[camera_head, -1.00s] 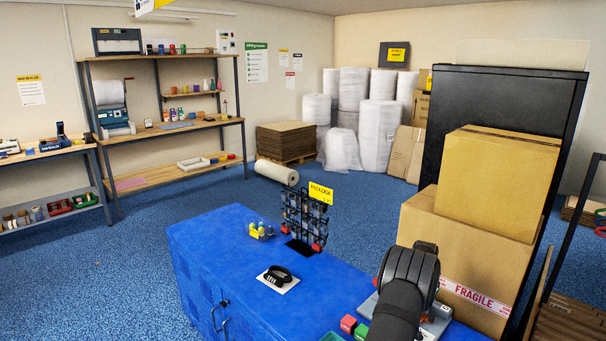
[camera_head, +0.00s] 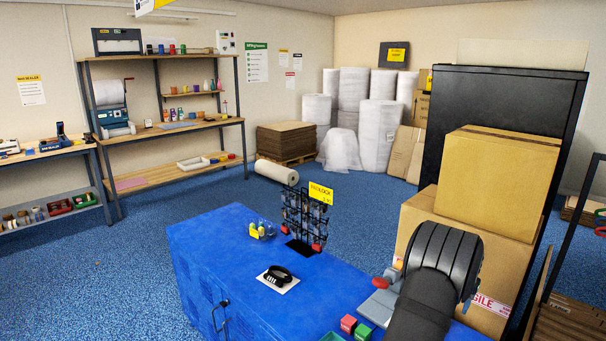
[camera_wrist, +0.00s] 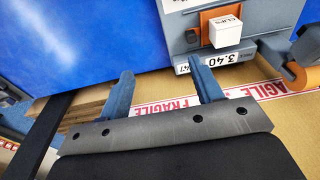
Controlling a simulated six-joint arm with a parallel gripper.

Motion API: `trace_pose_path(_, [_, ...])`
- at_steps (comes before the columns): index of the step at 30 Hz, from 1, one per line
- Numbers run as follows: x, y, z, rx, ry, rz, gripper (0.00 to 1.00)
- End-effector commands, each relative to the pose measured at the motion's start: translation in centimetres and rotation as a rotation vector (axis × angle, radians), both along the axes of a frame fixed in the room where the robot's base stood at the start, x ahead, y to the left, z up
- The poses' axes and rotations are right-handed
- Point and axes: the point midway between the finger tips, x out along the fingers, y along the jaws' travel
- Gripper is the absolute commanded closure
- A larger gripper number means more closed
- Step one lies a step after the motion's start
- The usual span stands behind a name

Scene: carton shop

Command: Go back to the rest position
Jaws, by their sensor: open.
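My gripper (camera_wrist: 163,92) shows in the wrist view with its two blue-grey fingers spread apart and nothing between them. Beyond the fingers are a cardboard carton (camera_wrist: 210,140) with red-and-white FRAGILE tape and the edge of the blue counter (camera_wrist: 75,45). In the head view my black arm rises over the right end of the blue counter (camera_head: 225,255), in front of the cartons. The gripper's fingers are hidden there behind the arm.
Two stacked cartons (camera_head: 498,185) stand at the right before a black cabinet (camera_head: 500,95). On the counter are a rack with a yellow sign (camera_head: 320,193), a black coil on a white card (camera_head: 279,276), red and green blocks (camera_head: 349,324) and a grey device (camera_head: 378,307).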

Motion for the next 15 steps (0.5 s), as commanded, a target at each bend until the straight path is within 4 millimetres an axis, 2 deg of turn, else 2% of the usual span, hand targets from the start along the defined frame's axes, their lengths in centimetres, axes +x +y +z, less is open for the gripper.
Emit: trace_pose_path(15, [-8.4,1.3,0.5,0.001,0.001,0.000,0.41])
